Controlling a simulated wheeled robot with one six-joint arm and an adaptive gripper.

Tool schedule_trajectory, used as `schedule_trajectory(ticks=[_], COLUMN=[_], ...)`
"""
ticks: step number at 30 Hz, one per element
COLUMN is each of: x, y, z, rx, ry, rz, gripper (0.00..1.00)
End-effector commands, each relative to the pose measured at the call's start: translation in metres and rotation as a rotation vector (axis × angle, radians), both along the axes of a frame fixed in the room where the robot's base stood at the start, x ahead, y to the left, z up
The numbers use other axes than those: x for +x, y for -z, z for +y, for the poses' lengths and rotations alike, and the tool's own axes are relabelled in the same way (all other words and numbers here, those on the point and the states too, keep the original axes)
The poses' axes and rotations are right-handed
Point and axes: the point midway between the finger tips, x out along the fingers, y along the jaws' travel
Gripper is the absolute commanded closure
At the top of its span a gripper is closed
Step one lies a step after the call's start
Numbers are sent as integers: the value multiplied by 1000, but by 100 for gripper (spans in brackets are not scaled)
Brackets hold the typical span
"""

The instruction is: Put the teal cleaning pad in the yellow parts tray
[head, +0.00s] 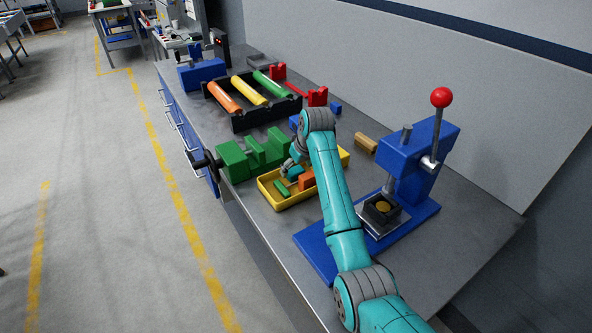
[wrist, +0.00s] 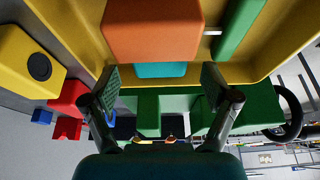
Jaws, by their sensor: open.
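The yellow parts tray (head: 276,203) stands on the grey bench in the head view. Its inner wall and rim also show in the wrist view (wrist: 262,66). The teal cleaning pad (wrist: 160,70) lies in the tray, beside an orange block (wrist: 153,30) that hides part of it. A small teal patch shows in the head view (head: 296,172). A green bar (head: 282,188) also lies in the tray. My gripper (wrist: 162,82) is open at the tray, fingertips on either side of the teal pad and apart from it as far as I can see.
A green vise (head: 252,155) stands close beside the tray. A blue press with a red-knobbed lever (head: 415,155) stands to the right. Behind are a black rack (head: 250,115) with coloured rollers and red blocks (head: 317,96). A tan block (head: 366,143) lies right of the tray.

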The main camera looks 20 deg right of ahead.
Motion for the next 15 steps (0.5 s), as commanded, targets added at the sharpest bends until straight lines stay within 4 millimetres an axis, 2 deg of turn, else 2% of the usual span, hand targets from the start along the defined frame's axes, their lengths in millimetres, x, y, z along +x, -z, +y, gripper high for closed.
schedule_trajectory(ticks=[9, 15], x=[-23, -34], y=[-60, -86], z=[-8, -11], rx=[0, 0], ry=[-1, 0], rz=[-3, -2], gripper=[13, 13])
